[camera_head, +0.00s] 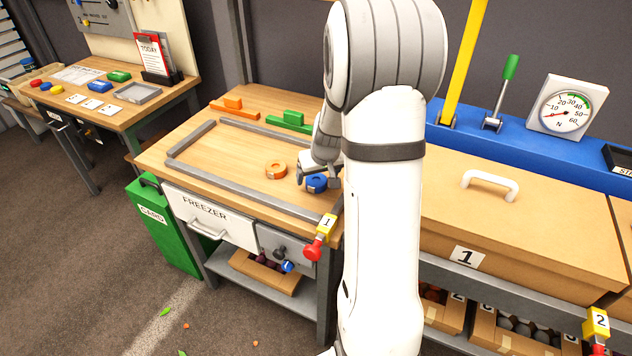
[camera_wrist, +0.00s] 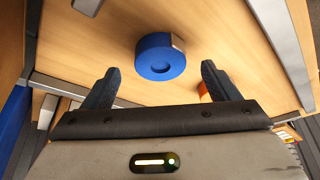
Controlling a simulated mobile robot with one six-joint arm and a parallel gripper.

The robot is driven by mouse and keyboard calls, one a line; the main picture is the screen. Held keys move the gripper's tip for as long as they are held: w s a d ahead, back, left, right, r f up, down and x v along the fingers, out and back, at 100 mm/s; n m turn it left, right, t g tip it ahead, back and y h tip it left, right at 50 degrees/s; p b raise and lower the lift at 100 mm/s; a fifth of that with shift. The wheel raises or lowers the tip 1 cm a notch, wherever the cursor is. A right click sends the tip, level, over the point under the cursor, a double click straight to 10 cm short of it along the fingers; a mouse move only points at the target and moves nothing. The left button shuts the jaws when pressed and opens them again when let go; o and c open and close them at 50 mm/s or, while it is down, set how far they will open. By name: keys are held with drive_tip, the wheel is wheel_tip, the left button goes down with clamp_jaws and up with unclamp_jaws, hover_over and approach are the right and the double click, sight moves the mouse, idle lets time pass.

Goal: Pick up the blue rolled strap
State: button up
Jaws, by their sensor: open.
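The blue rolled strap (camera_head: 316,183) lies on the wooden tabletop inside a grey raised frame, near its right side. In the wrist view the blue rolled strap (camera_wrist: 160,57) is a round roll with a pale patch on its edge, ahead of and between my fingers. My gripper (camera_wrist: 160,85) is open and empty, with a dark finger on each side. In the head view my gripper (camera_head: 318,178) is close to the strap and partly hidden by my arm. I cannot tell whether a finger touches it.
An orange roll (camera_head: 276,170) lies just left of the blue one; a bit of orange (camera_wrist: 204,91) shows behind the right finger in the wrist view. The grey frame (camera_head: 240,186) borders the work area. Orange (camera_head: 234,108) and green (camera_head: 290,121) blocks stand behind it.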

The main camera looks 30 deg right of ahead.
drive_tip(key=shift+x, duration=1.15)
drive_tip(key=shift+c, duration=0.4)
drive_tip(key=c, duration=1)
